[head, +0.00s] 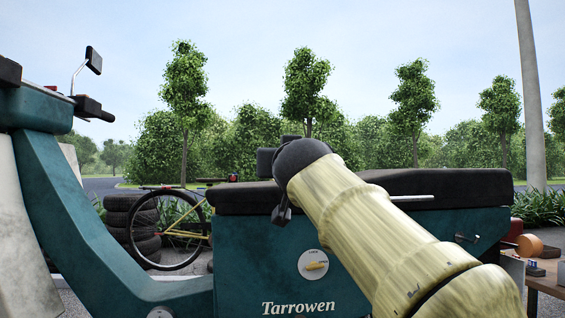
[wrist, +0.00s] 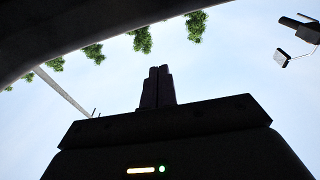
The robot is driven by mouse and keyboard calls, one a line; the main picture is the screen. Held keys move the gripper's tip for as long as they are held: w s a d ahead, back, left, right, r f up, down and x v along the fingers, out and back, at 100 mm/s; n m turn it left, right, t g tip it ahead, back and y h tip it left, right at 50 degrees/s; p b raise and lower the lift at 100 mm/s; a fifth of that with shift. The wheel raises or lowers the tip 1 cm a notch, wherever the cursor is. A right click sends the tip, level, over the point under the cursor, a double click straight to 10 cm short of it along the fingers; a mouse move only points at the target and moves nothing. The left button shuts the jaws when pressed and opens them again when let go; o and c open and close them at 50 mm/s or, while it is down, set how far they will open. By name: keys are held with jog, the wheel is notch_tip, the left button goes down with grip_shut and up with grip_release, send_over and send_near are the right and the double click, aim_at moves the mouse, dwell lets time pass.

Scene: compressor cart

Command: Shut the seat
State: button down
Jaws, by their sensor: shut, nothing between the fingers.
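The long black seat (head: 455,185) lies along the top of the teal scooter body (head: 245,250) in the head view. I see no clear gap between its lower edge and the body, but my arm covers its middle. A dark curved surface, likely the seat (wrist: 60,35), fills the top left of the wrist view, which looks upside down. My gripper (wrist: 158,70) is shut and empty, its fingers together against the sky. In the head view it is mostly hidden behind my wrist, near the seat top; contact cannot be told.
Handlebar (head: 92,108) and mirror (head: 93,60) rise at left. Stacked tyres (head: 118,225) and a bicycle wheel (head: 160,245) stand behind. A wooden table (head: 545,285) with small items is at right.

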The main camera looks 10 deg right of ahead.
jog(key=s+f+b, duration=0.2)
jog(key=s+b, duration=0.4)
jog(key=s, duration=0.3)
jog(key=shift+s+f+b, duration=0.3)
jog(key=shift+f, duration=0.1)
